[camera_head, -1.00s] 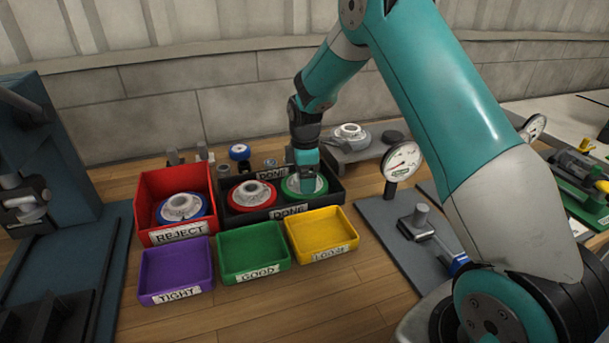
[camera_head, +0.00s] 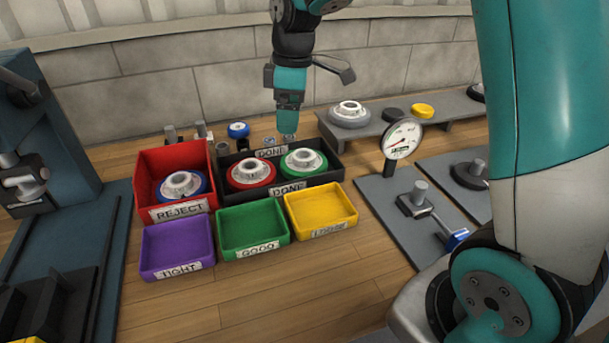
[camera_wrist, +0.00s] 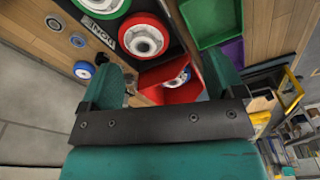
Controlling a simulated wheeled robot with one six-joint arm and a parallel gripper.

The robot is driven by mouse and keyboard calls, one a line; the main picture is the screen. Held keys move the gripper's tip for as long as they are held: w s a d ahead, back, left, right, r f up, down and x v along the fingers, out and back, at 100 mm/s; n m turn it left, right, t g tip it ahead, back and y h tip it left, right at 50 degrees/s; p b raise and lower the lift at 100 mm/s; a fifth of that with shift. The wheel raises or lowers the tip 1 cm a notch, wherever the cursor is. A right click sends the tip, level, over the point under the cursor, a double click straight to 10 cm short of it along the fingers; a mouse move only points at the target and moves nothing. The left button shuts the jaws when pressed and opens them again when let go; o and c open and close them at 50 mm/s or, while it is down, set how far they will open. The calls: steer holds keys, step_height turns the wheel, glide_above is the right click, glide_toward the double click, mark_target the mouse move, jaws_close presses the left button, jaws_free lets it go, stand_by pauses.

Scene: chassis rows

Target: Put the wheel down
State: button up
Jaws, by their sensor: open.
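A green-rimmed wheel (camera_head: 303,161) lies flat in the right part of the black DONE tray (camera_head: 325,181), next to a red-rimmed wheel (camera_head: 250,173). A blue-rimmed wheel (camera_head: 182,185) lies in the red REJECT bin (camera_head: 147,163). My gripper (camera_head: 288,132) is above and behind the black tray, apart from the wheels. In the wrist view my gripper (camera_wrist: 168,85) has its fingers wide apart with nothing between them. The green-rimmed wheel (camera_wrist: 100,5) shows partly cut off at the top edge of that view.
Empty purple TIGHT (camera_head: 177,246), green GOOD (camera_head: 253,228) and yellow (camera_head: 321,207) trays stand in front. A dial gauge (camera_head: 400,140) stands at right. A grey shelf (camera_head: 370,128) behind holds a grey wheel (camera_head: 350,113). Small parts stand behind the tray. The front tabletop is clear.

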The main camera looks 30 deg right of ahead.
steer(key=s+a+r+m+y, duration=0.1)
steer(key=s+a, duration=0.3)
steer(key=s, duration=0.4)
steer(key=s+a+r+m+y, duration=0.1)
steer(key=s+a, duration=0.3)
steer(key=s, duration=0.5)
steer(key=s+a+m+y, duration=0.1)
steer(key=s+a+m, duration=0.1)
steer(key=s, duration=0.6)
steer(key=shift+s+a+r+m, duration=0.35)
steer(key=shift+a+r+m, duration=0.05)
steer(key=shift+a, duration=0.5)
